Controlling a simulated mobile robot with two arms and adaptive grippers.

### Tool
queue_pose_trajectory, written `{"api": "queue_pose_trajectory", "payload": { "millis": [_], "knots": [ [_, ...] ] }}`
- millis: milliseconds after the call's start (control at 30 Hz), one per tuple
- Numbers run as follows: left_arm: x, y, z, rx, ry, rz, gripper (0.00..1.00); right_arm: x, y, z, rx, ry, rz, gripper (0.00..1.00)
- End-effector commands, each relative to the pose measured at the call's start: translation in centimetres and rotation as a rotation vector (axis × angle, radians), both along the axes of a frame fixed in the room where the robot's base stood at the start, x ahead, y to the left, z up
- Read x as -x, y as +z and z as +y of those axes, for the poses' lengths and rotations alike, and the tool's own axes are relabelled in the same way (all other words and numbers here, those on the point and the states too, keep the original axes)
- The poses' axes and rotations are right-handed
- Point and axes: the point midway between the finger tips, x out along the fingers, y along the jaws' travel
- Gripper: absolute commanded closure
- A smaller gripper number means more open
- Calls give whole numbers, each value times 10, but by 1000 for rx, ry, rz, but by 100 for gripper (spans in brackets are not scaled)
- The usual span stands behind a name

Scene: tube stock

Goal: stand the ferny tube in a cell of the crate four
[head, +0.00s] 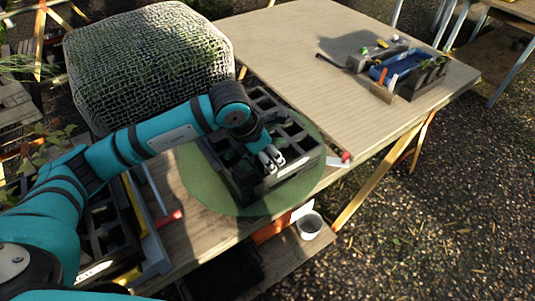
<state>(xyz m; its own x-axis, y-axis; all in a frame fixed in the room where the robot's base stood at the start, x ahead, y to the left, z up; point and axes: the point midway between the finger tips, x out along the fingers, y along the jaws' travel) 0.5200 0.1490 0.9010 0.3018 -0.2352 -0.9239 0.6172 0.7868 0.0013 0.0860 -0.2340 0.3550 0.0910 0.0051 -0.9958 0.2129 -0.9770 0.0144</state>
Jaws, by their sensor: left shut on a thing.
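A dark crate (296,168) with several cells stands on a round green mat (213,183) at the table's near corner. Its number is too small to read, so I cannot tell whether it is crate four. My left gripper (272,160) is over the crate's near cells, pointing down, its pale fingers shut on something. What it holds is mostly hidden by the fingers and the crate; I take it to be the ferny tube, but its leaves cannot be made out. My right gripper is not in view.
Another dark crate (107,232) with a pale label stands at the lower left. A netted bundle (150,65) lies behind my left arm. A blue tray (405,64) and small items are at the table's far right. The tabletop (330,95) between is clear. A white cup (309,225) stands below.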

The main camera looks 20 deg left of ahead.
Motion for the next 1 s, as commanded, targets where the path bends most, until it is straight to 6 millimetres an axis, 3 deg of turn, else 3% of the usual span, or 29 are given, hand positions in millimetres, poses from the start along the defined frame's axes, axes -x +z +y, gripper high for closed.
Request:
{"api": "queue_pose_trajectory", "payload": {
  "millis": [667, 700, 867, 1000],
  "knots": [
    [1, -7, 0, -2, 0, 5, 93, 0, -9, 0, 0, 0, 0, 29],
    [1, -8, 0, -3, 0, 5, 51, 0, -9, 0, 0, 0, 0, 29],
    [2, -8, 0, -3, -1, 7, 30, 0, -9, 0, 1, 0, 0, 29],
    [1, -7, 0, -2, -1, 5, 28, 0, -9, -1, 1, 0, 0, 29]
  ]
}}
